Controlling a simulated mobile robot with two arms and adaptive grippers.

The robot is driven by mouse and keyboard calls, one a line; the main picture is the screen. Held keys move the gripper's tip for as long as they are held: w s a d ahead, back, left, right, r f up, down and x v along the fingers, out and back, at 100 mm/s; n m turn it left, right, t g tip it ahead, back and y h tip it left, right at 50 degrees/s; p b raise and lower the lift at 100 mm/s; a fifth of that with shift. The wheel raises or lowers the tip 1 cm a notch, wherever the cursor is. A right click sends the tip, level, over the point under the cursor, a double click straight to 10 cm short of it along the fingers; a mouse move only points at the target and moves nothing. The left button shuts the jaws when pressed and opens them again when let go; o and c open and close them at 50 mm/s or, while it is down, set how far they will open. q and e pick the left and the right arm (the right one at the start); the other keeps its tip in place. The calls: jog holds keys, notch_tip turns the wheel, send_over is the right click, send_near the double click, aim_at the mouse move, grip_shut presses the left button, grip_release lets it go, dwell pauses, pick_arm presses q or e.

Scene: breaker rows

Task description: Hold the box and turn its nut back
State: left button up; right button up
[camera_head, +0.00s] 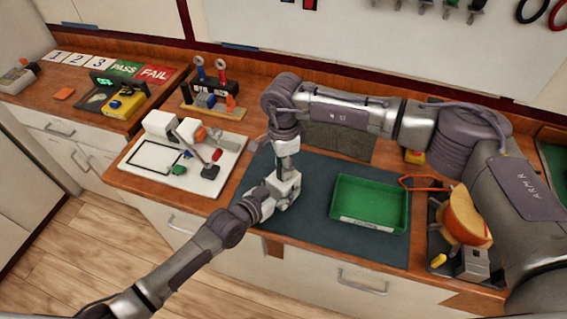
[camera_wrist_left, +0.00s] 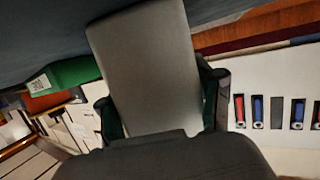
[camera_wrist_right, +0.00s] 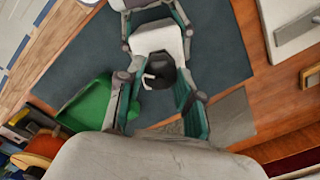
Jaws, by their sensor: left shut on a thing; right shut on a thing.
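The pale grey box (camera_head: 287,186) is held above the dark mat near the middle of the head view. My left gripper (camera_head: 270,194) is shut on it from the lower left. In the left wrist view the box (camera_wrist_left: 150,65) shows as a plain grey face between the fingers. My right gripper (camera_head: 287,168) comes down onto the box from above. In the right wrist view the box (camera_wrist_right: 157,38) carries a dark round nut (camera_wrist_right: 162,72) with a small white piece beside it. The right fingers are on either side of the nut, shut on it; the exact contact is partly hidden.
A green tray (camera_head: 370,203) sits on the dark mat (camera_head: 312,222), right of the box. A white board with parts (camera_head: 165,183) lies to the left. A holder with screwdrivers (camera_head: 212,90) stands behind. An orange-topped item (camera_head: 466,218) is at the right.

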jog(key=n, duration=0.4)
jog(key=shift+s+a+n, duration=0.2)
jog(key=shift+a+n, duration=0.05)
jog(key=shift+n, duration=0.15)
dwell(0.4)
jog(key=o, duration=1)
jog(key=shift+c, duration=0.2)
jog(key=shift+o, duration=1.1)
jog(key=shift+w+d, duration=0.1)
notch_tip(320, 180, up, 12)
pick_arm(q)
jog(key=o, duration=1.6)
